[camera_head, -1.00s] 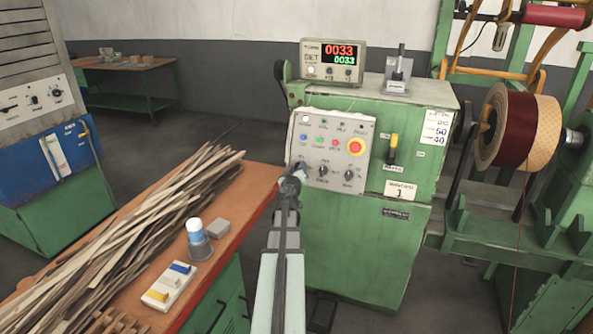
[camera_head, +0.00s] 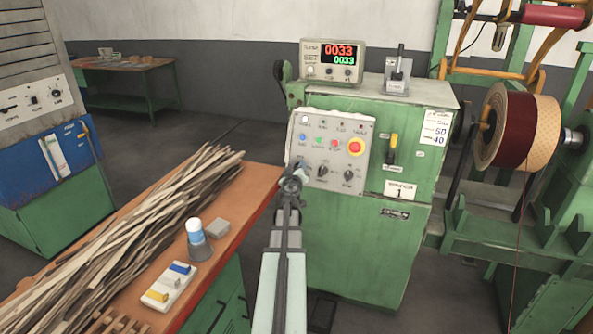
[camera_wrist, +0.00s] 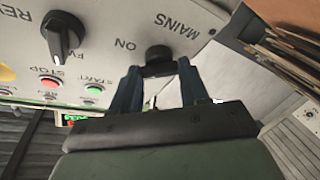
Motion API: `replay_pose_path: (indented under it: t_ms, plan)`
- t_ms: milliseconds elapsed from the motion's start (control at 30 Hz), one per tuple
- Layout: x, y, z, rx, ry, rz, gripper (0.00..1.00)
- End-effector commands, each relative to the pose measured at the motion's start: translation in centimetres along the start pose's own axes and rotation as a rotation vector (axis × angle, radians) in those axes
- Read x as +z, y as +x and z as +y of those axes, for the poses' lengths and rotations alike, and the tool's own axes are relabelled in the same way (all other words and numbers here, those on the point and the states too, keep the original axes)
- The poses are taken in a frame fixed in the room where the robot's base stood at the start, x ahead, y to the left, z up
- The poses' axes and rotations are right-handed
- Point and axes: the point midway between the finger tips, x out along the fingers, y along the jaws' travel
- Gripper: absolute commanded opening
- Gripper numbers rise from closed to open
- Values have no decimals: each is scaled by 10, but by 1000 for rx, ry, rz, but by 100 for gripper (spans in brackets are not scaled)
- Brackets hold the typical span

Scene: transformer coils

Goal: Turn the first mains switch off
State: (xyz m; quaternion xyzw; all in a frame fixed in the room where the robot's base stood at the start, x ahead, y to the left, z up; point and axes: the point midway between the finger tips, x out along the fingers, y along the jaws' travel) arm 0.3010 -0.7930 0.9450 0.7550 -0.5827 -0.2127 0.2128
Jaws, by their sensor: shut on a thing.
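The mains switch (camera_wrist: 158,53) is a black rotary knob on the grey control panel, with MAINS and ON printed beside it in the wrist view. My gripper (camera_wrist: 158,67) is shut on this knob, with one blue-grey finger on each side. The fingers hide part of the knob, so I cannot tell which way it points. In the head view my gripper (camera_head: 298,172) is at the lower left of the control panel (camera_head: 350,128) and covers the knob.
Two other black knobs (camera_head: 322,171) and (camera_head: 348,175) sit right of my gripper. Coloured buttons and a red emergency stop (camera_head: 356,147) are above. A wooden bench (camera_head: 262,180) with strips and a cup (camera_head: 196,232) stands left. A lit counter (camera_head: 333,62) tops the green cabinet.

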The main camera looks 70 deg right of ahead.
Motion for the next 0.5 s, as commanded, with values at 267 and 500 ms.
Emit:
replay_pose_path:
  t_ms: [267, 500]
  plan:
    - [0, 0, 0, -1, 1, 1, 60]
    - [0, 0, 0, 0, 0, 0, 70]
